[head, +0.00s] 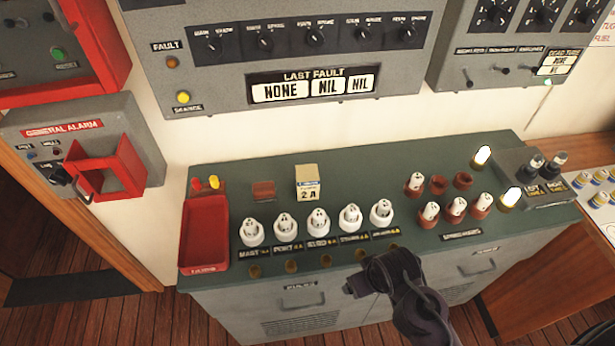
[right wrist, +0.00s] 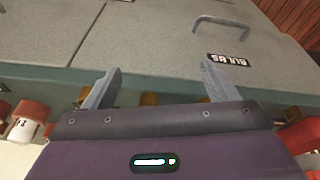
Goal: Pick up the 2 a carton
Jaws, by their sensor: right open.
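The carton does not show in that view. My left gripper is not in view.
A row of white fuse holders (head: 317,222) stands between the carton and the front edge. A red-brown block (head: 263,191) lies left of the carton, and a red tray (head: 204,235) is at the far left. Red and white fuses (head: 456,207) stand at right. A fault panel (head: 312,87) hangs behind.

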